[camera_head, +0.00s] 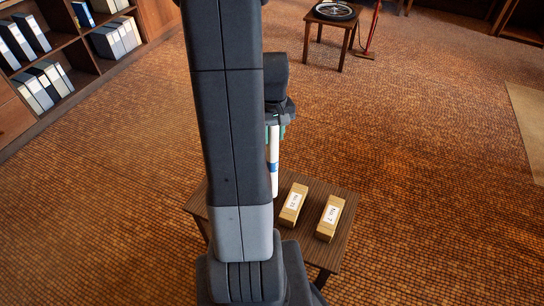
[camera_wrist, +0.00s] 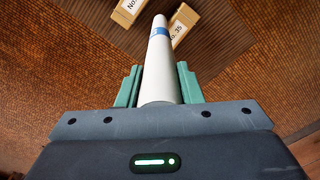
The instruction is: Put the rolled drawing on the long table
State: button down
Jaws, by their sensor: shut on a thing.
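The rolled drawing is a white tube with a blue band (camera_head: 273,178). It also shows in the wrist view (camera_wrist: 160,60), pointing away from my gripper. My gripper (camera_wrist: 159,88) is shut on it, with green fingers on both sides of the tube. In the head view my gripper (camera_head: 279,131) is partly hidden behind my arm, and the tube hangs down from it. A dark wooden table (camera_head: 318,252) stands below, partly hidden by my arm. I cannot tell from the head view whether the tube's lower end touches it.
Two tan boxes lie on the table, labelled No. 35 (camera_head: 292,204) and No. 7 (camera_head: 330,218). A small table (camera_head: 343,30) with a dark wheel (camera_head: 336,11) stands far back, beside a red upright object (camera_head: 370,35). Shelves of binders (camera_head: 62,40) stand at left. Open floor lies at right.

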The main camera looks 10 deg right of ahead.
jog(key=shift+f+b, duration=0.35)
jog(key=shift+f, duration=2.3)
jog(key=c, duration=1.4)
grip_release()
jog(key=o, duration=0.4)
jog(key=shift+r, duration=0.1)
